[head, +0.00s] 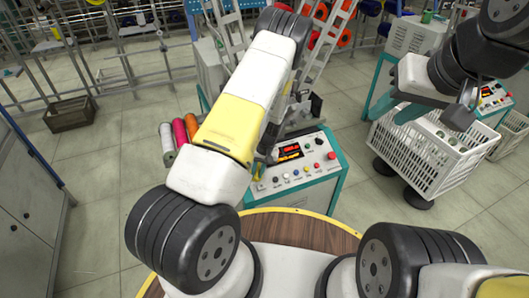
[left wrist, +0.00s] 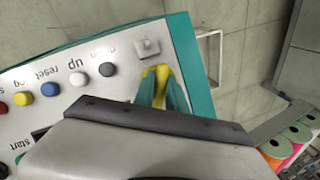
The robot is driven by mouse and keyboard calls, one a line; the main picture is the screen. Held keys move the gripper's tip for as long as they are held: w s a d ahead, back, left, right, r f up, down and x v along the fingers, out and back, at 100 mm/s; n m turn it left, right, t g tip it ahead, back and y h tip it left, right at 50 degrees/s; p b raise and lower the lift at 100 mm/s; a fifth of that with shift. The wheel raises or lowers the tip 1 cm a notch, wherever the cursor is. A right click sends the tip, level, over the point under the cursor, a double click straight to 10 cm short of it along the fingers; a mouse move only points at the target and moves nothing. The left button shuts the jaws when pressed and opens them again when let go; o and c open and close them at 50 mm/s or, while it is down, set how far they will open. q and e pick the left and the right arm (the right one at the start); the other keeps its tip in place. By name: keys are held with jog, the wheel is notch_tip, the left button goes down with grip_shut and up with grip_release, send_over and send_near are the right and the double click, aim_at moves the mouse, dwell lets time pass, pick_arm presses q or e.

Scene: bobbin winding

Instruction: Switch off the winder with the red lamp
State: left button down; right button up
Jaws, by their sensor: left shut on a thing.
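The near winder's control panel (head: 300,172) has a lit red display (head: 290,152), a row of coloured buttons and a red round piece (head: 332,155) at its right; I cannot tell if that is a lamp or a button. My left gripper (head: 262,167) is at the panel's left end. In the left wrist view, its teal fingers (left wrist: 162,88) are shut on a yellow piece (left wrist: 161,74) at the panel edge, beside a small grey square fitting (left wrist: 147,48). My right gripper (head: 432,112) is over a white crate; its finger opening is unclear.
A second winder panel (head: 494,97) with a red display stands at the right. Coloured thread spools (head: 180,132) stand left of the near panel. A round wooden top (head: 300,222) is in front.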

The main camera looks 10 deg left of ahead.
pick_arm(q)
jog(key=shift+n, duration=0.4)
jog(key=n+h, duration=0.1)
jog(key=n, duration=0.1)
jog(key=n+h, duration=0.1)
jog(key=n, duration=0.2)
jog(key=shift+s+a+t, duration=0.1)
jog(key=shift+t, duration=0.3)
jog(key=n, duration=0.2)
jog(key=n+t+h, duration=0.1)
jog(key=n, duration=0.2)
jog(key=shift+h, duration=0.3)
jog(key=shift+n+t, duration=0.3)
jog(key=c, duration=1.4)
grip_release()
jog(key=shift+o, duration=0.2)
